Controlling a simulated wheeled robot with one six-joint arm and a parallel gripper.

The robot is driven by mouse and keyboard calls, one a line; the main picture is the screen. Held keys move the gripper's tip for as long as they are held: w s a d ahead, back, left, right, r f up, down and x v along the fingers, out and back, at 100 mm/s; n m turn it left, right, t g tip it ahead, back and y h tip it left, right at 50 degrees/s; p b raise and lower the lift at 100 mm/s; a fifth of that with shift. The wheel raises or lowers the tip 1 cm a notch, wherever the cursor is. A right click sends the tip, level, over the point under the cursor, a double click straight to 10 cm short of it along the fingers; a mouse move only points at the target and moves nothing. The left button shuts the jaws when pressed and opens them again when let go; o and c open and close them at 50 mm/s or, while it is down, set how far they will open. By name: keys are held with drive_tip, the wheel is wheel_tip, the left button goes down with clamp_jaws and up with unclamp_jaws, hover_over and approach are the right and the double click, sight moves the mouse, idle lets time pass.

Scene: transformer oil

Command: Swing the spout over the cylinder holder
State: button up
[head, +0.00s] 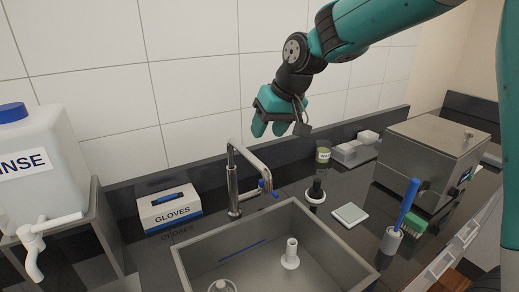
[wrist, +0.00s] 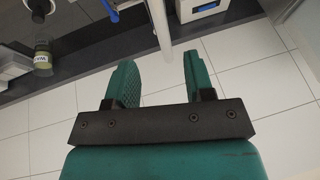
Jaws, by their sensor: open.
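The metal spout (head: 252,165) rises behind the sink as a bent pipe, with blue parts near its end. Its arm points toward the front right. A white upright holder with a round base (head: 291,256) stands inside the sink; I take it for the cylinder holder. The spout's end is behind it, over the sink's back edge. My gripper (head: 280,128) is open and empty, above and to the right of the spout. In the wrist view its teal fingers (wrist: 158,68) are spread, and the pale spout pipe (wrist: 160,22) shows beyond the gap, apart from them.
The grey sink (head: 185,266) also holds a clear round item (head: 222,286). A gloves box (head: 169,208) and a rinse tank (head: 38,150) are at left. At right are a dark bottle (head: 317,190), a scale (head: 350,214), a brush cup (head: 391,240) and a steel box (head: 425,150).

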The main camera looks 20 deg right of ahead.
sight(255, 157)
drive_tip(key=p+x, duration=0.2)
drive_tip(key=x, duration=0.7)
drive_tip(key=shift+w+f, duration=0.1)
clamp_jaws()
drive_tip(key=shift+d, duration=0.25)
drive_tip(key=shift+a, duration=0.2)
